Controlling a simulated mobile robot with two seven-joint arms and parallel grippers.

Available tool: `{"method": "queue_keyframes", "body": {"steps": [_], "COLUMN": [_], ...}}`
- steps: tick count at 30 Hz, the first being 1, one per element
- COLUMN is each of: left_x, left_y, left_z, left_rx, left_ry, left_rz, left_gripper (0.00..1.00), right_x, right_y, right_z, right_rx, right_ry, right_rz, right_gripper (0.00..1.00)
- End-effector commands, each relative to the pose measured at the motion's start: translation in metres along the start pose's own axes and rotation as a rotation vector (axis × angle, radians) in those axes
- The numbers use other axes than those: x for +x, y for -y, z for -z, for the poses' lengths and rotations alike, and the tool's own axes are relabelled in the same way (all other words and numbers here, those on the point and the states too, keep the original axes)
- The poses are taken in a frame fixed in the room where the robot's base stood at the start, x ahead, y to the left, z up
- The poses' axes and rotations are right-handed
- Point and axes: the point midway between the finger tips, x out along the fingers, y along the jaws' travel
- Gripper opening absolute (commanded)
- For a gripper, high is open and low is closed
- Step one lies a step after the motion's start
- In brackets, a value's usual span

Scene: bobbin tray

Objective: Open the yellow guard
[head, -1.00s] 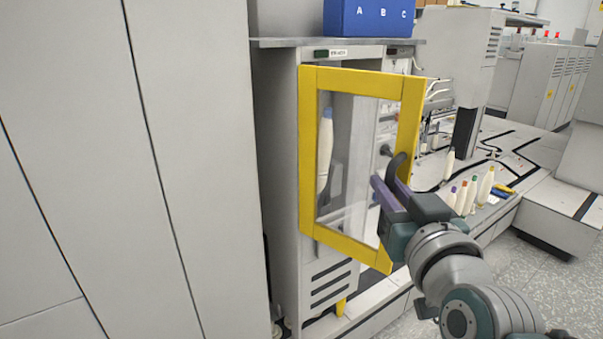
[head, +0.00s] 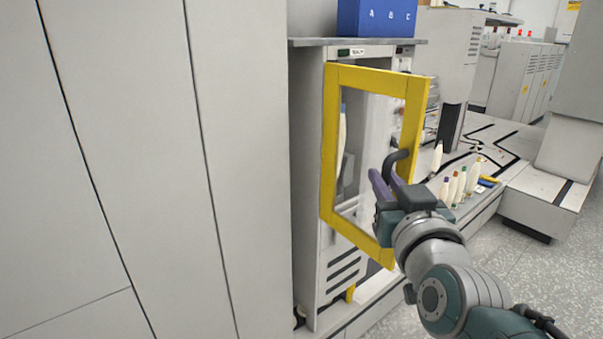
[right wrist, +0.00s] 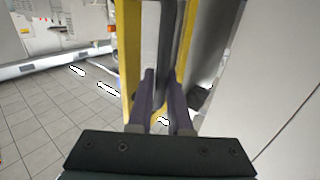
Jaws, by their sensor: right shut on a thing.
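The yellow guard (head: 331,150) is a hinged yellow frame with a clear pane on the front of a grey cabinet. It stands partly open, its free right side swung out from the cabinet. A dark curved handle (head: 398,158) sits on that free side. My right gripper (head: 382,175) is shut on the handle. In the right wrist view, the purple fingers (right wrist: 162,90) lie either side of the dark handle (right wrist: 168,45), beside the yellow frame (right wrist: 130,55). A white bobbin (head: 342,135) shows through the pane. My left gripper is not in view.
Tall grey panels (head: 130,170) fill the left. Several bobbins with coloured tips (head: 461,186) stand on a low ledge right of the guard. Speckled floor (head: 535,285) is clear at lower right.

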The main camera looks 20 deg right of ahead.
Motion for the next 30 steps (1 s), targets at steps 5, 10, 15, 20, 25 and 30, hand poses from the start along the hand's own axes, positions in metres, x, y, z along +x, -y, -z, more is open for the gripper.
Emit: {"method": "queue_keyframes", "body": {"steps": [5, 10, 15, 20, 25, 30], "left_x": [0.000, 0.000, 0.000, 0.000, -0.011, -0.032], "left_y": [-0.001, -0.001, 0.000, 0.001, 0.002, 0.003], "left_z": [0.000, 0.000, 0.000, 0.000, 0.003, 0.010], "left_rx": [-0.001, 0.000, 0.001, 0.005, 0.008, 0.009], "left_ry": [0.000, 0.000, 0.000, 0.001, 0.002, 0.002], "left_rz": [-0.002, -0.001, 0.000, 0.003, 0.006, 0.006], "left_gripper": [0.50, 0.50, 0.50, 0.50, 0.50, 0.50], "right_x": [0.000, 0.000, 0.000, 0.000, -0.013, -0.047], "right_y": [0.000, 0.000, 0.000, 0.000, 0.000, 0.000], "right_z": [-0.001, -0.001, 0.000, 0.000, 0.003, 0.005], "right_rx": [-0.001, -0.001, 0.000, 0.000, -0.002, -0.001], "right_ry": [0.002, 0.002, 0.001, 0.001, 0.004, 0.007], "right_rz": [0.001, 0.001, 0.001, 0.000, 0.001, 0.001], "right_gripper": [0.00, 0.35, 0.47, 0.47, 0.47, 0.47]}}
